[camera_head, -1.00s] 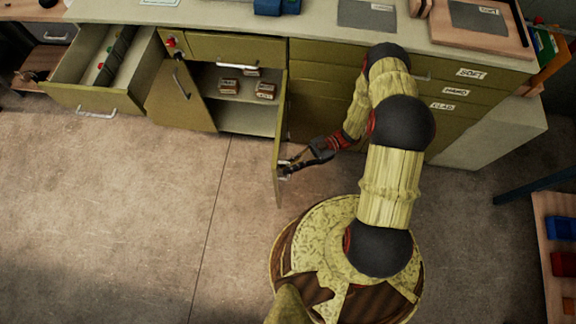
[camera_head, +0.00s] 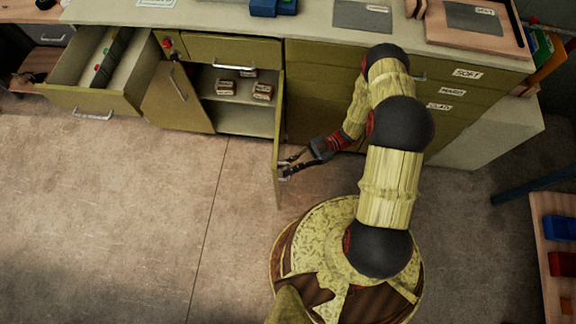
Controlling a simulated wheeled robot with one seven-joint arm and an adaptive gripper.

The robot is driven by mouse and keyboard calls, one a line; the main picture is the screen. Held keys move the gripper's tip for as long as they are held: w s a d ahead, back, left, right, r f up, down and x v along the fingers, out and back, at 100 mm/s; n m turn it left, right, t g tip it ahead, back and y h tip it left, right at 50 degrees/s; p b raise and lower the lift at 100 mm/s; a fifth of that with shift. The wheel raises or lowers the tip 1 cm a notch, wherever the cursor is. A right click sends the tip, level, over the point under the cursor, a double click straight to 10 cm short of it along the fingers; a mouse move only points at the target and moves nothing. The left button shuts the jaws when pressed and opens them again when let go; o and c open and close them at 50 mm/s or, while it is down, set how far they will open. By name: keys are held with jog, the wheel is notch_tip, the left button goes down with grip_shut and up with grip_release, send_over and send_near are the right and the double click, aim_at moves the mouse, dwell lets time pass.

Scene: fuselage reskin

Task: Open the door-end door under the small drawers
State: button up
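Under the small drawers (camera_head: 233,49), an olive cabinet stands open. Its right door (camera_head: 278,150) is swung far out and seen nearly edge-on. Its left door (camera_head: 178,98) is partly open, with a handle on its face. My gripper (camera_head: 287,168) is at the outer part of the right door, around or against its handle. The fingers look close to the handle, but whether they are shut on it is too small to tell. Inside the cabinet, several small labelled boxes (camera_head: 262,92) sit on a shelf.
A long drawer (camera_head: 95,100) is pulled out at the left, holding dark dividers. Labelled drawers (camera_head: 455,92) are shut at the right. A wooden shelf with blue and red bins (camera_head: 560,228) stands at the right edge. The floor left of the door is clear.

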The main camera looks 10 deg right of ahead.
jog(key=v, duration=1.2)
dwell(0.3)
